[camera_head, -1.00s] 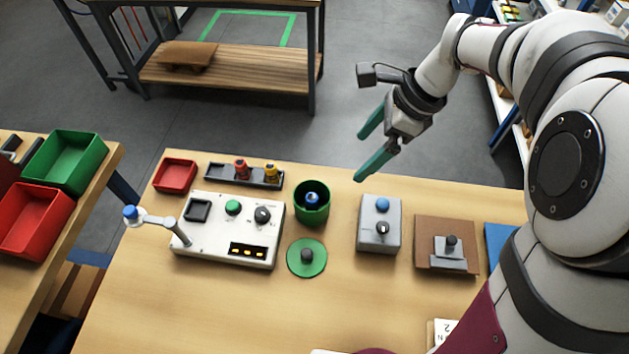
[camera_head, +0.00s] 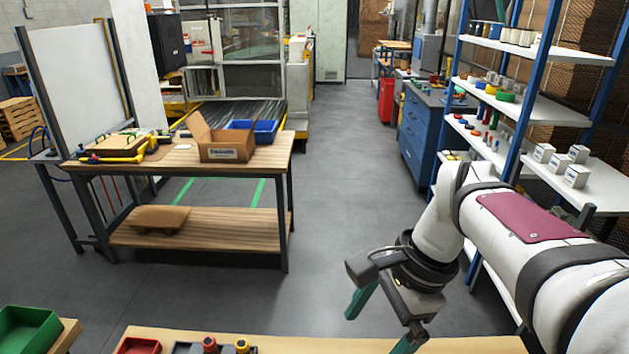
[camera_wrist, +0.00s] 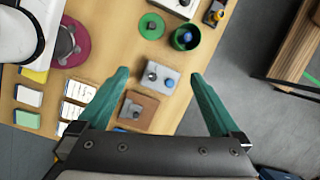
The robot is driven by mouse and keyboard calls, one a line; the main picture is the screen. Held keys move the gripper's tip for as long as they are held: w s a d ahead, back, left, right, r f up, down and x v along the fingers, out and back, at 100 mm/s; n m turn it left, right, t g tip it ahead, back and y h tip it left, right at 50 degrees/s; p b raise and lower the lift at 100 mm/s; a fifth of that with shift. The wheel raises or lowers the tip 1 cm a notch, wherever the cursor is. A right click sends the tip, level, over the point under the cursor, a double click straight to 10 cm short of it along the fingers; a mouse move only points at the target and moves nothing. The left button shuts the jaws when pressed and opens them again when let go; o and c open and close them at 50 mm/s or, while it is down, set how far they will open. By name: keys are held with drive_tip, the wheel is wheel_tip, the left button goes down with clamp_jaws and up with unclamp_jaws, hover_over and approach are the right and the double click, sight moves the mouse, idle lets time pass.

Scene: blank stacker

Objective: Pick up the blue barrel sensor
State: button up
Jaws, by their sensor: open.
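A green cup (camera_wrist: 184,38) stands on the bench in the wrist view, with a small blue part (camera_wrist: 187,38) inside, most likely the blue barrel sensor. The cup's walls hide most of it. My gripper (camera_wrist: 158,75) is open and empty, its green fingers spread above the bench. The cup shows beyond the fingertips, towards the top of the wrist view. In the head view my gripper (camera_head: 378,332) is at the lower right, partly cut off by the bottom edge. The cup is out of the head view.
The wrist view shows a green disc (camera_wrist: 151,26), a grey box (camera_wrist: 153,78) with a blue knob and a brown board (camera_wrist: 136,112) with a fixture. In the head view a red barrel (camera_head: 209,345) and yellow barrel (camera_head: 242,346) stand at the bottom edge. A shelf rack (camera_head: 540,50) stands right.

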drive_tip(key=s+f+n, duration=0.2)
drive_tip(key=s+n, duration=0.1)
drive_tip(key=s, duration=0.2)
drive_tip(key=s+f+n+h, duration=0.1)
drive_tip(key=s+f+n, duration=0.1)
drive_tip(key=s, duration=0.3)
drive_tip(key=s+f+n, duration=0.3)
drive_tip(key=s+f, duration=0.1)
drive_tip(key=s, duration=0.2)
drive_tip(key=shift+d+f+n+h, duration=0.25)
drive_tip(key=shift+n+h, duration=0.05)
drive_tip(key=shift+h, duration=0.1)
drive_tip(key=shift+c, duration=1.4)
drive_tip(key=c, duration=0.6)
drive_tip(key=shift+o, duration=0.2)
